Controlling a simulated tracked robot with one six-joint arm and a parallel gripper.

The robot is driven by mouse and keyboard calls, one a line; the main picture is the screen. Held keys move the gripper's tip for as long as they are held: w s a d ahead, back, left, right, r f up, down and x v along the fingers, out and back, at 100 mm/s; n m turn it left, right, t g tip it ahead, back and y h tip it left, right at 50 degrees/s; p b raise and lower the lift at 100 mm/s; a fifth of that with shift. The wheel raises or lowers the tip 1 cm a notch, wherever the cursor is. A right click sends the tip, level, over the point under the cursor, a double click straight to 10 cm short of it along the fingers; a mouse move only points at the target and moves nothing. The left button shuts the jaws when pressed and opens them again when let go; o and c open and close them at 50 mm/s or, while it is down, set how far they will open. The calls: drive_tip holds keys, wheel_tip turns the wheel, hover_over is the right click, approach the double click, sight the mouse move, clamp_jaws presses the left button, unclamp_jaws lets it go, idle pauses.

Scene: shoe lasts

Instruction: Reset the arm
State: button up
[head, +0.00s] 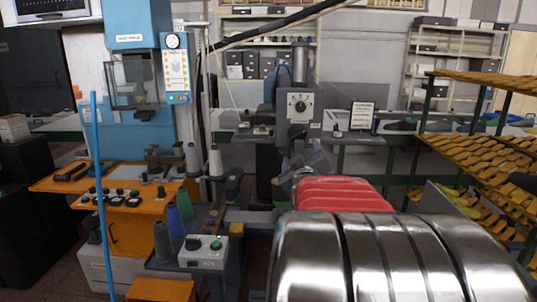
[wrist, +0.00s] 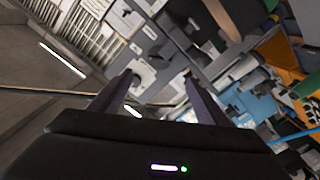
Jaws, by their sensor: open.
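My gripper (wrist: 158,78) shows in the wrist view, its two dark purple fingers standing well apart. It is open, and nothing is held between the fingers. The wrist view is strongly tilted, with the room's machines behind the fingers, apart from them. In the head view I cannot clearly make out my gripper.
A blue machine (head: 123,35) stands over an orange bench (head: 120,225) at left. A thin blue pole (head: 100,190) rises before it. Thread cones (head: 163,240) and a control box (head: 202,252) stand near the middle. Racks of yellow lasts (head: 480,150) fill the right.

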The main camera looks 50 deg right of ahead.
idle(0.3)
wheel_tip(320, 180, down, 10)
drive_tip(key=s+a+m+g+y, duration=0.2)
drive_tip(key=m+g+y, duration=0.1)
drive_tip(key=s+a+f+g+y, duration=0.1)
drive_tip(key=a+f+y, duration=0.15)
drive_tip(key=a, duration=0.35)
drive_tip(key=s+a+f+g+y, duration=0.1)
drive_tip(key=a+f+y, duration=0.1)
drive_tip(key=a+f, duration=0.25)
drive_tip(key=s+a+n+y, duration=0.2)
drive_tip(key=s+a+y, duration=0.1)
drive_tip(key=a, duration=1.5)
drive_tip(key=s+a+n+g+y, duration=0.1)
drive_tip(key=s+a+n+y, duration=0.2)
drive_tip(key=a, duration=1.5)
drive_tip(key=shift+s+n, duration=0.3)
drive_tip(key=shift+s, duration=0.8)
drive_tip(key=shift+d+r, duration=0.1)
drive_tip(key=shift+d, duration=0.05)
